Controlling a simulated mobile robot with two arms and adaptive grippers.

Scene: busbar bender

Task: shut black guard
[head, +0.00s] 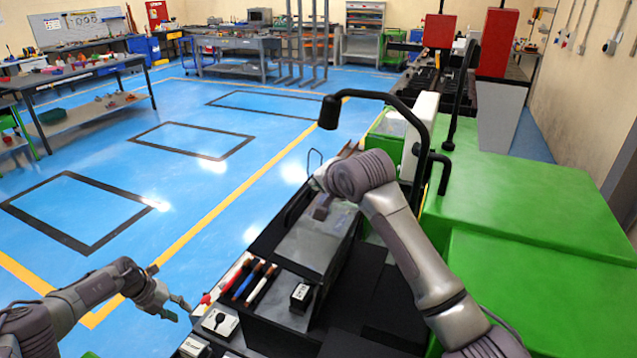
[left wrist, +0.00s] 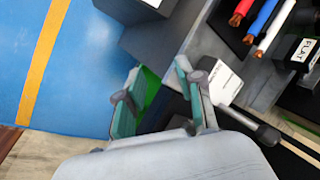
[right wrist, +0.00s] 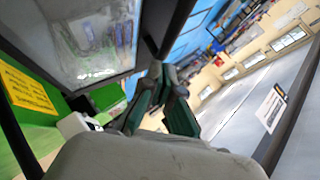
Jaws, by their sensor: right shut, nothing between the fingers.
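The black guard appears to be the dark-framed, partly see-through panel (head: 312,242) on the machine's near side in the head view. In the right wrist view a clear pane in a black frame (right wrist: 85,45) fills the upper left; I cannot tell how far it stands open. My right gripper (head: 322,206) is over the panel, mostly hidden by its own wrist. Its fingers (right wrist: 161,105) are shut and empty, close to the black frame; contact is unclear. My left gripper (head: 178,306) is open and empty, left of the machine's front, as the left wrist view (left wrist: 158,95) shows.
Red, blue and white-sleeved bars (head: 248,281) lie in a front tray beside a black block labelled FLAT (head: 300,296). A black bent arm (head: 372,96) rises behind my right wrist. The green machine cover (head: 530,210) fills the right. Blue floor (head: 190,225) is clear at left.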

